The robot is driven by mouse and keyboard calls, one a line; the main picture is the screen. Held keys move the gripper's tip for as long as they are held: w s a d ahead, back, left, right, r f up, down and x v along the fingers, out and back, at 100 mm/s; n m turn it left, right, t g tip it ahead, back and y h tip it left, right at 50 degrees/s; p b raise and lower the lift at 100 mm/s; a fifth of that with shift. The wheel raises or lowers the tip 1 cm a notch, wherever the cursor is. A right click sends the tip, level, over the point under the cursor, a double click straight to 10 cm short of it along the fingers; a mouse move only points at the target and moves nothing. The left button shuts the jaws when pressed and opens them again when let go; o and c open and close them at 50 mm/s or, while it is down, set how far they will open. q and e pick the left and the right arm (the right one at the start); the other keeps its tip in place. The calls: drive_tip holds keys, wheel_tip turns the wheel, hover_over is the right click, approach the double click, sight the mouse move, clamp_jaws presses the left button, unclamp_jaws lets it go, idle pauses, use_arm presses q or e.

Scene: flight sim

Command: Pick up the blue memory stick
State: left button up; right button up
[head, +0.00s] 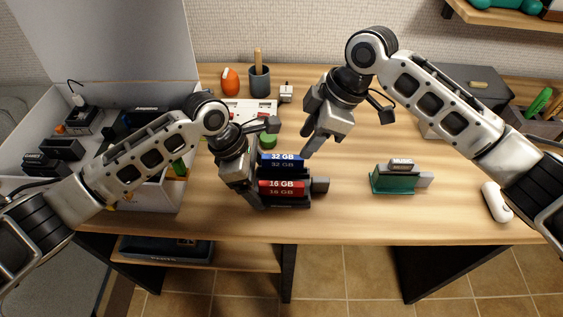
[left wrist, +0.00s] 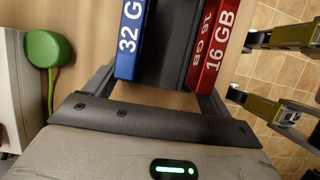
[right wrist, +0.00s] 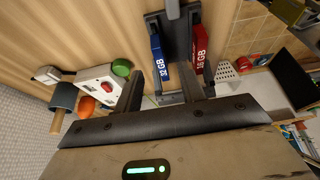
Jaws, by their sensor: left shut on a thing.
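The blue memory stick (head: 282,157), marked 32 GB, stands in a black holder (head: 291,202) beside a red 16 GB stick (head: 281,187). The blue stick also shows in the left wrist view (left wrist: 130,40) and in the right wrist view (right wrist: 159,62). My left gripper (head: 255,190) is at the holder's left end, shut on the holder; its fingertips are partly hidden. My right gripper (head: 312,145) is open and empty, above and behind the right end of the blue stick, apart from it. Its spread fingers show in the right wrist view (right wrist: 160,92).
A green stand with a grey stick (head: 393,180) is to the right, with a white rounded object (head: 496,202) beyond. A white panel (head: 250,112), green button and dark cup (head: 259,82) are behind. An open white case (head: 160,197) is left. Wood between holder and green stand is clear.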

sight(295, 157)
drive_tip(key=x, duration=0.8)
drive_tip(key=shift+w, duration=0.1)
drive_tip(key=shift+d, duration=0.1)
drive_tip(key=shift+r, duration=0.1)
drive_tip(key=shift+c, duration=0.3)
clamp_jaws()
